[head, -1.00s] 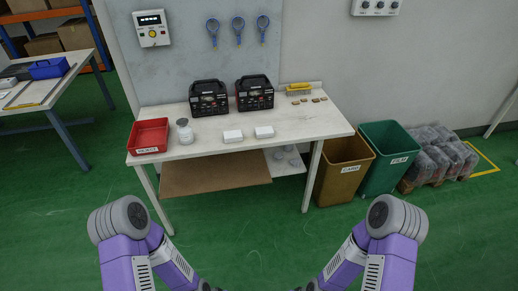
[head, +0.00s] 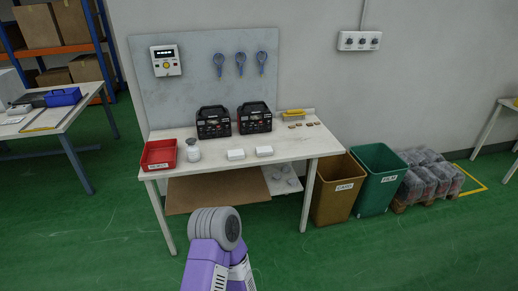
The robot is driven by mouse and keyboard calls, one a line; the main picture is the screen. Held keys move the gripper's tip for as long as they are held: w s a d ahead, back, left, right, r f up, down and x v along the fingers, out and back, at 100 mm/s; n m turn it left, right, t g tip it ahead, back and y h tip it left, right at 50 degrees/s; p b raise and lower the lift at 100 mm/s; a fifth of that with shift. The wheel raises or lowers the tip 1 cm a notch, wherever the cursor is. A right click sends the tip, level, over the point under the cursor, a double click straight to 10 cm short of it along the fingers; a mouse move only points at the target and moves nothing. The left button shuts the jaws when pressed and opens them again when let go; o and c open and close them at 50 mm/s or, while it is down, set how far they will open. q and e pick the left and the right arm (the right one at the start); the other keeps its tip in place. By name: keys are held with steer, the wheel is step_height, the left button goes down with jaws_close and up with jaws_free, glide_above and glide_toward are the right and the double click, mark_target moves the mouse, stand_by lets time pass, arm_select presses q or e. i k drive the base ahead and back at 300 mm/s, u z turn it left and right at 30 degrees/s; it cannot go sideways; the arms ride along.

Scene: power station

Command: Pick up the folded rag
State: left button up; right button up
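I cannot make out a folded rag for certain. Two small flat white blocks, a left one (head: 236,155) and a right one (head: 264,151), lie near the front of the white workbench (head: 210,165); I cannot tell if either is cloth. A yellow item (head: 293,115) lies at the bench's back right, too small to identify. One of my purple arms, seemingly the left, shows at the bottom, in front of the bench. Neither gripper is in view.
A red bin (head: 159,155), a jar (head: 193,150) and two black power units (head: 213,122) (head: 254,118) stand on the bench. Brown (head: 336,190) and green (head: 377,180) bins stand right of it. Another table (head: 60,120) is at left. Green floor in front is clear.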

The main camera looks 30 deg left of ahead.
mark_target(235, 154)
steer(key=u, duration=0.15)
steer(key=i, duration=2)
steer(key=u, duration=0.9)
